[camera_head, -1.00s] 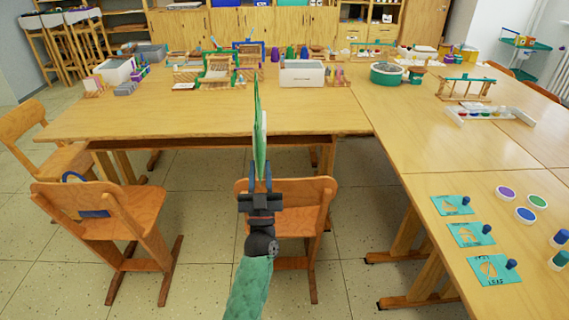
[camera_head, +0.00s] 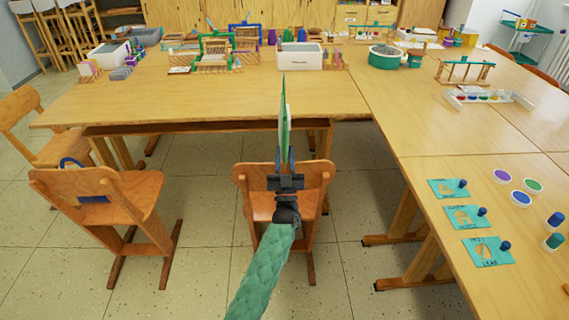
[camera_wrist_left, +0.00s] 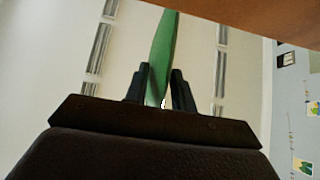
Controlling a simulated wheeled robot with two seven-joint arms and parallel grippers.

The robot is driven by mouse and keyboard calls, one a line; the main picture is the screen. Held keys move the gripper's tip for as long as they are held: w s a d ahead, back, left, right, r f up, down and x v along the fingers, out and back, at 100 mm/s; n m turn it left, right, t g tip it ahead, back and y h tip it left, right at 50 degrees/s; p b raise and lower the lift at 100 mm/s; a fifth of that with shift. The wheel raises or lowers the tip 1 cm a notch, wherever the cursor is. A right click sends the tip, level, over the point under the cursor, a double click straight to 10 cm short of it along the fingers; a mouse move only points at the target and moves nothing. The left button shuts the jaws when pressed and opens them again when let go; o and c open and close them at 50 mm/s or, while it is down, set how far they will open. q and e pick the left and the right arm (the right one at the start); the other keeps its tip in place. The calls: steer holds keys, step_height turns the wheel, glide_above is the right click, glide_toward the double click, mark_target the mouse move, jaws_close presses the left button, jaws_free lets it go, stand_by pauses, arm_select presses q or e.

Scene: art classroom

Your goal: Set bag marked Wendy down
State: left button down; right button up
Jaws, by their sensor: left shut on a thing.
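My left gripper (camera_head: 285,172) is shut on a thin green bag (camera_head: 285,118), which stands upright above the fingers and is seen nearly edge-on. A pale face shows along one side of it. No name is readable on it from here. In the left wrist view, the green bag (camera_wrist_left: 162,55) is between the two dark fingers (camera_wrist_left: 160,90). In the head view, the gripper and bag appear in front of the wooden table (camera_head: 200,103) and over the middle chair (camera_head: 258,175). My right gripper is not in view.
A left chair (camera_head: 120,185) has a blue item (camera_head: 92,199) with a loop at its backrest. The table's front part is bare; a white box (camera_head: 300,57) and looms stand farther back. Teal cards (camera_head: 466,217) and paint pots lie on the right table (camera_head: 425,165).

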arm_select(q)
step_height(320, 180, down, 2)
steer(key=shift+f, duration=0.5)
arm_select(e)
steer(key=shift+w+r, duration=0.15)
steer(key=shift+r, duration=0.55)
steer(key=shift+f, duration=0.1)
arm_select(q)
steer(key=shift+f, duration=0.1)
steer(key=c, duration=1.2)
jaws_free()
steer(key=shift+o, duration=0.2)
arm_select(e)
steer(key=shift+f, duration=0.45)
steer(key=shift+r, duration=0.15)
